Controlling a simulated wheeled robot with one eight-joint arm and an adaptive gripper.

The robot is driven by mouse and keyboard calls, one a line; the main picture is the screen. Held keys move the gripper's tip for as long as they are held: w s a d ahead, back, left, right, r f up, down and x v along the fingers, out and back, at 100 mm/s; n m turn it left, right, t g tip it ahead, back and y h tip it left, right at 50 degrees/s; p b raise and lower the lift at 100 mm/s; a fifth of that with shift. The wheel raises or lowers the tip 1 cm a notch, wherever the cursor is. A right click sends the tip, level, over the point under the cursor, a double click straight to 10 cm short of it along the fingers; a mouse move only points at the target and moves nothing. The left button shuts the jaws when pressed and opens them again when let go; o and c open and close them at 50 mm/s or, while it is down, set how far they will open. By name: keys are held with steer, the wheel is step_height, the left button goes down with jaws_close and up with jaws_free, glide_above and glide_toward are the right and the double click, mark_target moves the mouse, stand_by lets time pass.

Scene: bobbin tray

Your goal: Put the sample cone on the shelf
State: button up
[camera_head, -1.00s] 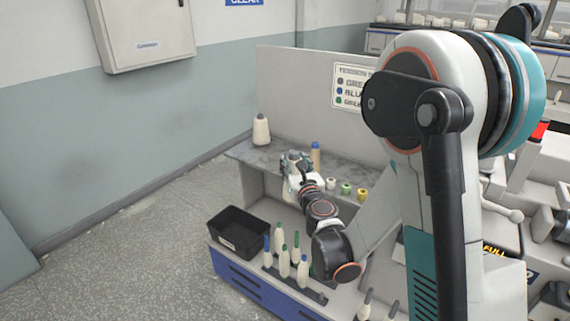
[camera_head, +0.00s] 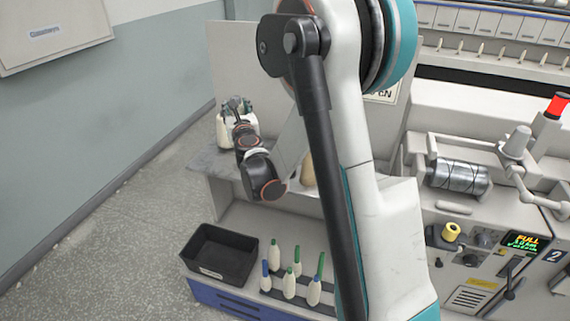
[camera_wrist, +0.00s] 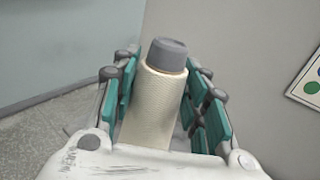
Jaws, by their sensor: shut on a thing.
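In the wrist view the sample cone (camera_wrist: 152,108), cream with a grey tip, stands between the teal finger pads of my gripper (camera_wrist: 165,78), which is shut on it. In the head view my gripper (camera_head: 236,106) is over the left end of the grey shelf (camera_head: 207,162). Pale shapes beside it are too small to tell cone from gripper there. I cannot tell whether the cone's base touches the shelf; its base is hidden. A tan cone (camera_head: 308,172) shows partly behind my arm.
Below the shelf are a black bin (camera_head: 211,274) and several cream bobbins (camera_head: 289,285) with blue and green tips. A pale panel (camera_head: 228,60) rises behind the shelf. Floor is open at the left.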

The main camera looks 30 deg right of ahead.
steer(key=w+d+r+m+g+h, duration=0.1)
steer(key=d+r+m+g+h, duration=0.15)
steer(key=d, duration=0.75)
step_height(320, 180, down, 19)
steer(key=b, duration=0.6)
steer(key=shift+d+f+t+h+b, duration=0.2)
steer(key=shift+t+h+b, duration=0.1)
steer(key=shift+t+h, duration=0.15)
steer(key=shift+w+f, duration=0.1)
steer(key=o, duration=1.4)
